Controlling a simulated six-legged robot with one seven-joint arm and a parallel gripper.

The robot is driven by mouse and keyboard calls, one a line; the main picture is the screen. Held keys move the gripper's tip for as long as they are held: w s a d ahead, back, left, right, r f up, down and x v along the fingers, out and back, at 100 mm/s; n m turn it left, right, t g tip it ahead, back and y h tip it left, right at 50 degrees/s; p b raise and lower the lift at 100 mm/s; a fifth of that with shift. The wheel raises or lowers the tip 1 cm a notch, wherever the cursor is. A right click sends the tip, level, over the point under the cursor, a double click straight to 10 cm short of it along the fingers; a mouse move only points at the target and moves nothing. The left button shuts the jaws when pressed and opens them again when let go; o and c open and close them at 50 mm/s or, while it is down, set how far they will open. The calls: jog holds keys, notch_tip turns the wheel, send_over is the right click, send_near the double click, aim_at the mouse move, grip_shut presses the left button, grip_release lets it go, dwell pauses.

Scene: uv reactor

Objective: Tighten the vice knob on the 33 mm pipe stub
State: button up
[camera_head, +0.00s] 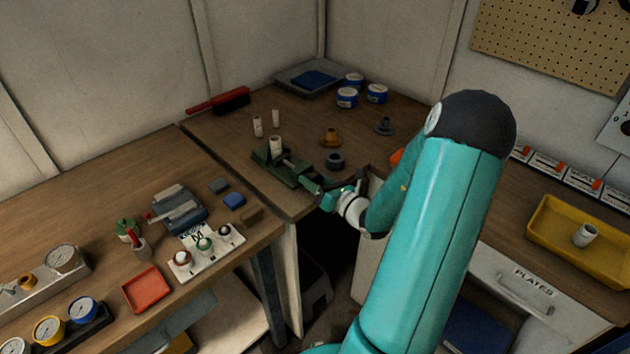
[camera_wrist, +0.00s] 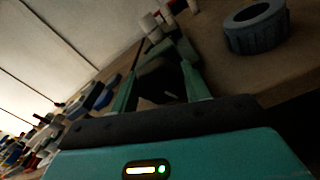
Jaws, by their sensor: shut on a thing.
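The green vice (camera_head: 278,170) sits on the back bench near its front edge. A pale pipe stub (camera_head: 275,145) stands upright in it. The vice also shows ahead of my gripper in the wrist view (camera_wrist: 183,50), with a pale stub (camera_wrist: 150,24) beyond. My gripper (camera_head: 311,187) is at the front end of the vice, on the knob side. In the wrist view its two green fingers (camera_wrist: 162,86) reach toward the vice and are shut on the knob, a dark shape between them. The knob is mostly hidden, and its tightness cannot be seen.
Two more stubs (camera_head: 257,126) stand behind the vice. A dark ribbed ring (camera_head: 335,160) lies close to its right, large in the wrist view (camera_wrist: 256,28). A brass fitting (camera_head: 331,138) and blue-labelled tins (camera_head: 347,97) stand farther back. A yellow tray (camera_head: 560,250) holds another stub.

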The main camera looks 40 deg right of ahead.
jog(key=m, duration=0.3)
jog(key=shift+s, duration=0.1)
